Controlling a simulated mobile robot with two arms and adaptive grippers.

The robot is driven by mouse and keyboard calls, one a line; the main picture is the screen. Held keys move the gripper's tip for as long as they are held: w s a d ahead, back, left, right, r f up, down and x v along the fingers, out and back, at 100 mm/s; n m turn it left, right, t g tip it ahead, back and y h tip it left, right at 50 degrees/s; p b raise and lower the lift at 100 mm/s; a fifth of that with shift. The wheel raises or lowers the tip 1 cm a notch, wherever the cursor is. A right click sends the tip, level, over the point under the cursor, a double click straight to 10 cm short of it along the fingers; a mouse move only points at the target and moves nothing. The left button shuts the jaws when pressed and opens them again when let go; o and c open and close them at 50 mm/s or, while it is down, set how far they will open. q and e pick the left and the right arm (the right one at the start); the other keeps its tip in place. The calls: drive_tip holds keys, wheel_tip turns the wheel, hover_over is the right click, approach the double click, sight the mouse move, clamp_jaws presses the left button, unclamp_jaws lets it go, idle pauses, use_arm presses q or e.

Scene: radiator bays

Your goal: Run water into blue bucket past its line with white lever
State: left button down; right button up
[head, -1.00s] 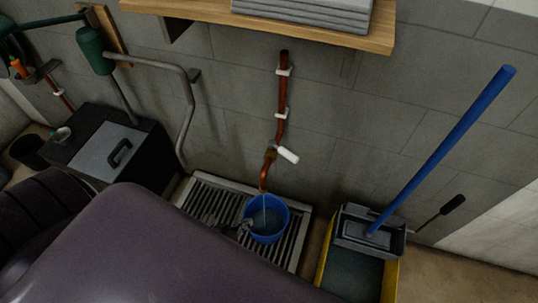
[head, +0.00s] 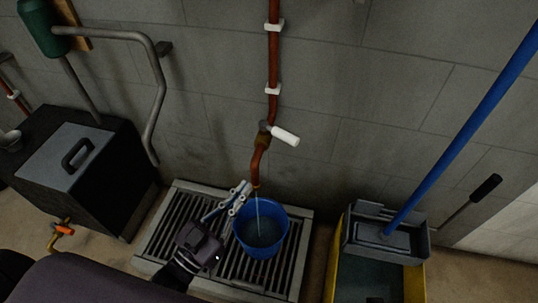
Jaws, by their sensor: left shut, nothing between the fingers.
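The blue bucket (head: 280,238) stands upright on the grated drain under the copper tap pipe. A thin stream of water (head: 258,215) falls from the spout (head: 255,183) into it, and water shows inside. I cannot make out the bucket's line or the exact level. The white lever (head: 284,134) sticks out to the right of the brass valve (head: 263,136), tilted slightly down. My left gripper (head: 241,191) is shut and empty, its fingertips just left of the spout and above the bucket's left rim. I cannot tell if it touches either. My right gripper is out of view.
The slatted drain (head: 166,232) has bare room left of the bucket. A yellow mop bucket (head: 414,284) with a grey wringer and blue mop handle (head: 470,125) stands at right. A black box (head: 130,190) and a bent grey pipe (head: 160,95) are at left.

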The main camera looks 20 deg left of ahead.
sight(280, 133)
use_arm(q)
drive_tip(key=x, duration=1.4)
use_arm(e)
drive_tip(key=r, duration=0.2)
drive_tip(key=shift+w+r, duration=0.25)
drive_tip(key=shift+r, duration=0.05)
use_arm(q)
drive_tip(key=shift+d+r, duration=0.1)
drive_tip(key=shift+r, duration=0.05)
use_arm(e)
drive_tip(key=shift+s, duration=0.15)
use_arm(q)
drive_tip(key=shift+w+d+p, duration=0.9)
drive_tip(key=shift+w+d, duration=0.15)
drive_tip(key=shift+w, duration=0.2)
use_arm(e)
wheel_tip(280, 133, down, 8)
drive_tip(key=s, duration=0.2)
use_arm(q)
drive_tip(key=shift+s, duration=0.1)
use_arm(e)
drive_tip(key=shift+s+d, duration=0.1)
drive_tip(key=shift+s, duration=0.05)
